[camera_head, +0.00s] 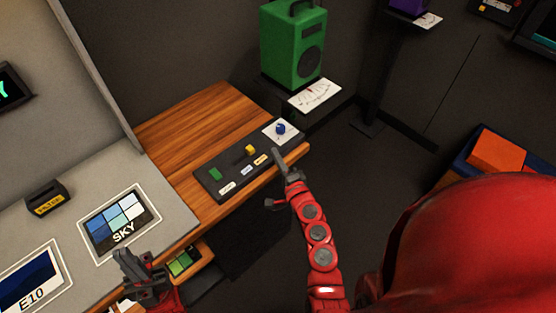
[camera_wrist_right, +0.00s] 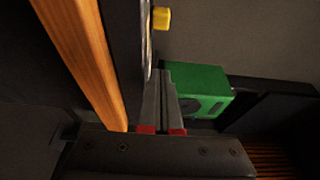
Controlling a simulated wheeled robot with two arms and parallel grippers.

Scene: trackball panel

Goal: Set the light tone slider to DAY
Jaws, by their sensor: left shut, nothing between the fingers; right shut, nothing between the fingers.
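The dark control panel (camera_head: 213,190) lies on the wooden table, with a yellow slider knob (camera_head: 250,149) at its upper middle. The knob stands nearest the orange-yellow label (camera_head: 261,159); a blue label (camera_head: 246,170) and a white label (camera_head: 227,187) are further left. Their print is too small to read. My right gripper (camera_head: 278,153) is shut and empty at the panel's right front edge, right of the knob. In the right wrist view its fingertips (camera_wrist_right: 166,72) are apart from the yellow knob (camera_wrist_right: 161,18). My left gripper (camera_head: 127,262) is shut and empty near the SKY tile.
A green speaker (camera_head: 294,45) stands behind. The grey desk with the SKY tile (camera_head: 120,222) is left. Bare wood (camera_head: 190,125) lies behind the panel.

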